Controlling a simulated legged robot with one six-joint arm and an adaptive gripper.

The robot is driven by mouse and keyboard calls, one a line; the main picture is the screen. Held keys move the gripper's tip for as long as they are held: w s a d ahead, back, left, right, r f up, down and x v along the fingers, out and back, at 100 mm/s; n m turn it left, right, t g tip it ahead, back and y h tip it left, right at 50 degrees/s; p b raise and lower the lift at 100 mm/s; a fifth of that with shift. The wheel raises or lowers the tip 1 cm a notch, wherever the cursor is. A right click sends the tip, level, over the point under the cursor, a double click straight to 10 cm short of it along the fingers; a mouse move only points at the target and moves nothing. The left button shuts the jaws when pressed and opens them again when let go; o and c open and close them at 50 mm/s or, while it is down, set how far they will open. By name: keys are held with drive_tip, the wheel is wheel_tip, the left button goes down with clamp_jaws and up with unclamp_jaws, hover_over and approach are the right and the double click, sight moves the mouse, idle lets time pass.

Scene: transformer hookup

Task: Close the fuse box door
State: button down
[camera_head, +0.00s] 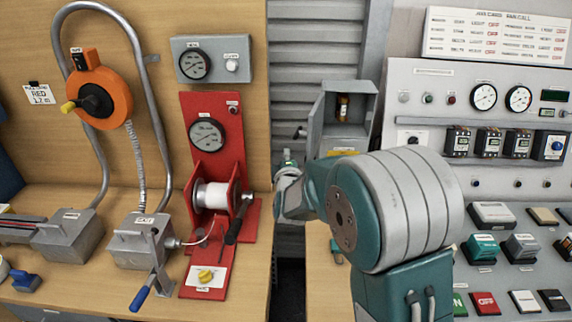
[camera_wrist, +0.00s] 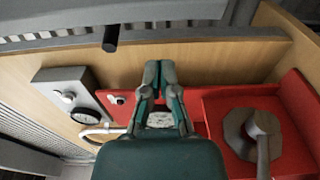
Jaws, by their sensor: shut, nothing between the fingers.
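The grey fuse box (camera_head: 352,108) stands open in the middle of the head view, with a brown fuse-like part (camera_head: 342,106) inside. Its grey door (camera_head: 315,124) is swung out at the left side, with a dark knob (camera_head: 300,132) on it. In the wrist view, a grey edge with a black knob (camera_wrist: 110,38), apparently the door's, crosses the top. My gripper (camera_wrist: 159,66) is shut and empty, apart from that knob, below and right of it in the picture.
A red stand (camera_head: 212,130) with a gauge and white spool is left of my wrist. A grey gauge box (camera_head: 212,60) hangs above it. A control panel (camera_head: 480,110) with switches fills the right. A narrow gap separates the two benches.

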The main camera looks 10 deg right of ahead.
drive_tip(key=d, duration=0.1)
drive_tip(key=s+d, duration=0.1)
drive_tip(key=d, duration=0.1)
drive_tip(key=shift+s+d, duration=0.2)
drive_tip(key=shift+s, duration=0.15)
drive_tip(key=shift+s+d, duration=0.1)
